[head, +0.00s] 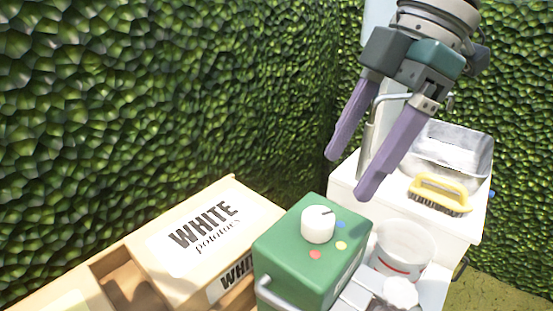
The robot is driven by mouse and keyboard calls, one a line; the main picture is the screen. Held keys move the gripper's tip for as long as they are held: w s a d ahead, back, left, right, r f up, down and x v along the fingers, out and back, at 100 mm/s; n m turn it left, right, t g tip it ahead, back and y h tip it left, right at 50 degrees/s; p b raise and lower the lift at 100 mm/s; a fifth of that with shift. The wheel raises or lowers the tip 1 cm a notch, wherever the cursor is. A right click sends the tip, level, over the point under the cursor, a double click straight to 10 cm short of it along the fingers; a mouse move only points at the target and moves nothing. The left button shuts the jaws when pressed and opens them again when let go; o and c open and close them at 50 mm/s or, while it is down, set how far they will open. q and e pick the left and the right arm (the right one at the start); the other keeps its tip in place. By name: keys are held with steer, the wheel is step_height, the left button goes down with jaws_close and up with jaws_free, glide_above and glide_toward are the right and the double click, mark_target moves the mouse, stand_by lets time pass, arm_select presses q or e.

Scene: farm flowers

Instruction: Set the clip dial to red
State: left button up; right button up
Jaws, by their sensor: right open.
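The clip dial is a white round knob (318,224) on top of a green box (290,258) at the lower middle of the head view. A small dark mark on the knob points to the upper right, away from the red dot. A blue dot (340,225), a yellow dot (341,245) and a red dot (315,255) lie around the knob's right and front sides. My right gripper (350,174) is open and empty, its two purple fingers pointing down, above and apart from the knob. My left gripper is not in view.
To the right are a clear container (403,245), a white stand (345,190), a yellow-handled brush (440,193) and a metal basin (450,150). Green hedges (150,100) close off the back.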

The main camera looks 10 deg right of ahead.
mark_target(319, 215)
steer(key=x, duration=0.7)
steer(key=shift+s+a+f, duration=0.1)
steer(key=shift+f, duration=0.05)
jaws_close()
stand_by(0.3)
